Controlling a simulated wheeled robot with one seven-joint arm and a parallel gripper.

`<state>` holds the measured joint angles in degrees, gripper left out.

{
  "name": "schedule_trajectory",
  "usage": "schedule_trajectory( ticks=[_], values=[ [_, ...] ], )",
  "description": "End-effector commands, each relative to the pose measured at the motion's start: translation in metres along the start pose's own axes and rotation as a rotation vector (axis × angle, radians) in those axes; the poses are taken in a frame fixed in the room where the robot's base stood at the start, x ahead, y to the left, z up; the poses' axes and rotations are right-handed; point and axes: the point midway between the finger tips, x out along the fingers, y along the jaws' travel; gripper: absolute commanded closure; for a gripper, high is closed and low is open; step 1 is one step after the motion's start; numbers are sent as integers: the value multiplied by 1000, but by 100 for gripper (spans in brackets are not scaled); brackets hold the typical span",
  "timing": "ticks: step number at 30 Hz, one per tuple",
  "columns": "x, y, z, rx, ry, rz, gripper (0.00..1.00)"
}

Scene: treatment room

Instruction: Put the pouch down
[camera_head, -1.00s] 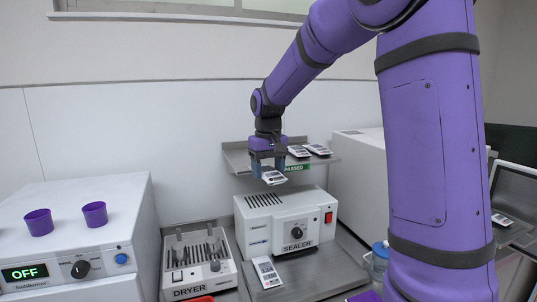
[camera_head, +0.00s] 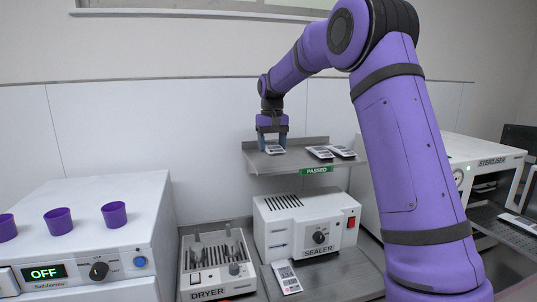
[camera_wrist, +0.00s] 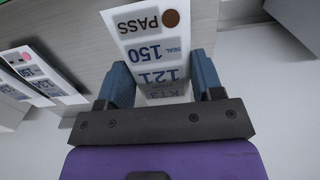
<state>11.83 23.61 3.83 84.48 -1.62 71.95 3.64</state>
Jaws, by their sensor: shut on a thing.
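My gripper (camera_head: 272,139) is shut on a white pouch (camera_head: 274,149) at the left end of the shelf (camera_head: 262,164) marked PASSED. In the wrist view the pouch (camera_wrist: 154,40) lies between the two blue fingers (camera_wrist: 163,82); its label reads PASS, 150, 121 and KT3, with a brown dot. The pouch is at the level of the shelf surface; I cannot tell whether it touches it. Two more pouches (camera_head: 320,152) (camera_head: 342,151) lie to its right on the shelf, and they show at the left of the wrist view.
Below the shelf stands the sealer (camera_head: 305,222), with another pouch (camera_head: 287,277) in front of it. The dryer (camera_head: 216,262) is to its left. The steriliser (camera_head: 485,160) is at the right, with a pouch (camera_head: 522,222) by it. Purple cups (camera_head: 58,221) stand at the left.

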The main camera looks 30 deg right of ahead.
Motion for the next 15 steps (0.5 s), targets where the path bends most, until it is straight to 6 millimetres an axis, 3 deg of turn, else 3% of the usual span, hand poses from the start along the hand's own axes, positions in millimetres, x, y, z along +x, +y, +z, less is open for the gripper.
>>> schedule_trajectory(
  ticks=[9,15],
  values=[
    [2,-7,-21,0,0,0,62],
    [30,-7,-20,0,-2,-1,62]
  ],
)
